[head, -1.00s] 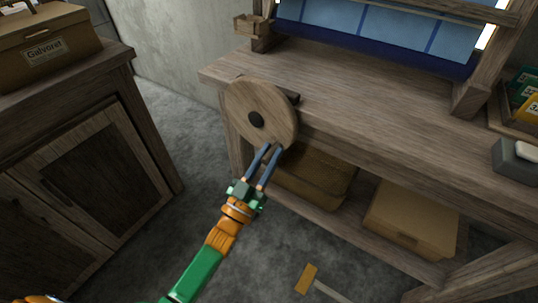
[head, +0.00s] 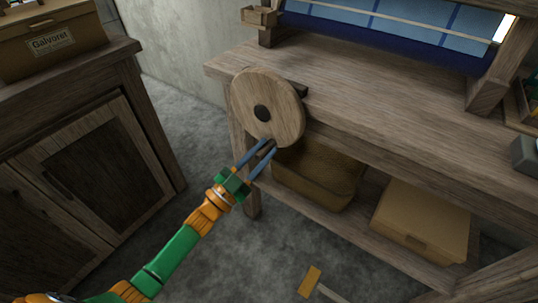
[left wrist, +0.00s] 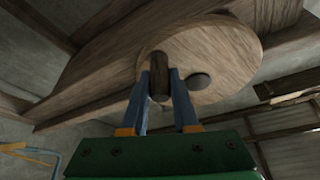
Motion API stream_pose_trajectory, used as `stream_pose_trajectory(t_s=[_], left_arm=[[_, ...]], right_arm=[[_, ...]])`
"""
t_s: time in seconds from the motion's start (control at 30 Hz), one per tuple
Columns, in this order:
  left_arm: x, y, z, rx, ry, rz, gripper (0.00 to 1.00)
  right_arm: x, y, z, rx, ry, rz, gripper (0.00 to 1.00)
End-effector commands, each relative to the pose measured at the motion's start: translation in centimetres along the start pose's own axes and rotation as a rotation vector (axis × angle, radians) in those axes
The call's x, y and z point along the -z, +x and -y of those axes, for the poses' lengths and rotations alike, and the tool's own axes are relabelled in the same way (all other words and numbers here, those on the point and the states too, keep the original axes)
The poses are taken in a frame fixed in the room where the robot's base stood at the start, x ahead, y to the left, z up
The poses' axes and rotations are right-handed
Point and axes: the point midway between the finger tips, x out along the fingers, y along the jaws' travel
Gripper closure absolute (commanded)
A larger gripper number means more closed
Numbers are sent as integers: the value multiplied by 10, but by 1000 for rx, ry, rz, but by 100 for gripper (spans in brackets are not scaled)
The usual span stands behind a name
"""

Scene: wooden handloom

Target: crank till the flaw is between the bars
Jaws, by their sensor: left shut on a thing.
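The crank wheel (head: 282,93), a round wooden disc with a dark hub, is on the front left of the loom bench. My left gripper (head: 266,147) is shut on the wheel's wooden handle peg, below the hub. The left wrist view shows the peg (left wrist: 159,78) between the two blue fingers. Blue cloth (head: 415,30) with darker lines stands at the back of the loom, its top cut off. A thin pale strip (head: 390,19) crosses it; I cannot tell whether this is a bar or the flaw. My right gripper is out of view.
A wooden cabinet (head: 85,165) with a labelled box (head: 50,42) stands at the left. A basket (head: 318,180) and a closed box (head: 420,222) sit on the shelf under the bench. A mallet-like tool (head: 310,281) lies on the floor. A grey block (head: 525,155) is at the right.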

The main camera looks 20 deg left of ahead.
Motion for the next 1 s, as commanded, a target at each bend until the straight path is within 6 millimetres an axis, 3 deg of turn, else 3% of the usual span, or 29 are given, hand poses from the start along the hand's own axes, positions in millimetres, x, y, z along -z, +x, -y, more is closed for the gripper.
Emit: stream_pose_trajectory(t_s=[0.5,1.0], left_arm=[[-21,-9,31,-178,427,5,100],[-23,-10,49,-266,637,3,100]], right_arm=[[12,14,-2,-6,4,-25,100],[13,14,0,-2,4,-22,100]])
